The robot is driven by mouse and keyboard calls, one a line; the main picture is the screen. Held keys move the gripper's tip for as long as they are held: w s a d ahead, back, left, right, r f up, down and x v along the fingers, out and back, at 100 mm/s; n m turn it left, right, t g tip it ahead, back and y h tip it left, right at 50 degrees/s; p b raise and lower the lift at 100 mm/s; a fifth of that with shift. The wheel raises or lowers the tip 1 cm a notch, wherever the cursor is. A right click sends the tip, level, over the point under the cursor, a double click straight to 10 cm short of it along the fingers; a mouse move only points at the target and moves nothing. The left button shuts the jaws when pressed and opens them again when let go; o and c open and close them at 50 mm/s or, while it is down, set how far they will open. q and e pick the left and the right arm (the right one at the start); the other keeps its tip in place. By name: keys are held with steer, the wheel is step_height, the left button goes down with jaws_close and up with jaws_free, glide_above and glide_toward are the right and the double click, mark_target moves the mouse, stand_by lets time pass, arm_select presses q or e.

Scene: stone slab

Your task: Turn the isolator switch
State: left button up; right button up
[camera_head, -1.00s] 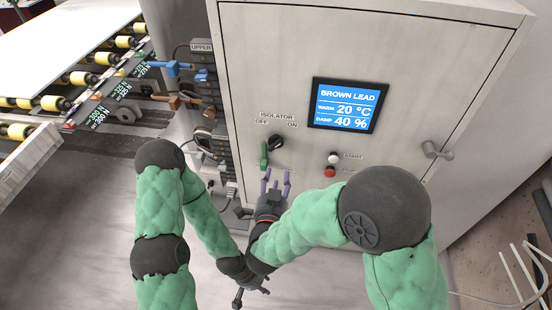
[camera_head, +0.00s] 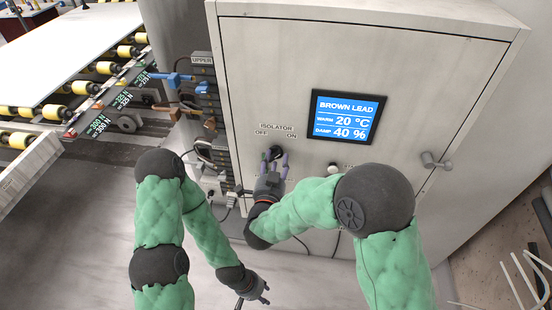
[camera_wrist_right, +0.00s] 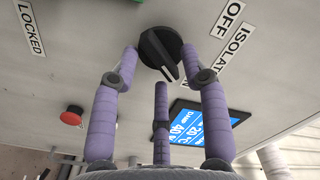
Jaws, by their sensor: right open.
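The isolator switch is a black round knob (camera_wrist_right: 160,52) on the cabinet face. In the wrist view its raised bar has a white mark at the lower right end, beside the partly hidden ON label. The knob also shows at the fingertips in the head view (camera_head: 275,153), below the ISOLATOR label. My right gripper (camera_head: 277,166) is open, its purple fingers pointing at the panel. In the wrist view two fingertips (camera_wrist_right: 160,66) flank the knob and a third finger is below it; contact cannot be told. My left gripper (camera_head: 260,290) hangs low, away from the cabinet; its jaws are unclear.
A blue display (camera_head: 344,117) sits right of the switch, with a white button (camera_head: 334,169) below it. A red button (camera_wrist_right: 71,116) shows in the wrist view. A door handle (camera_head: 435,161) is at the right. Cables and connectors (camera_head: 205,100) line the cabinet's left side.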

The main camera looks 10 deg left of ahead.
steer(key=shift+w, duration=0.4)
steer(key=shift+c, duration=0.3)
jaws_close()
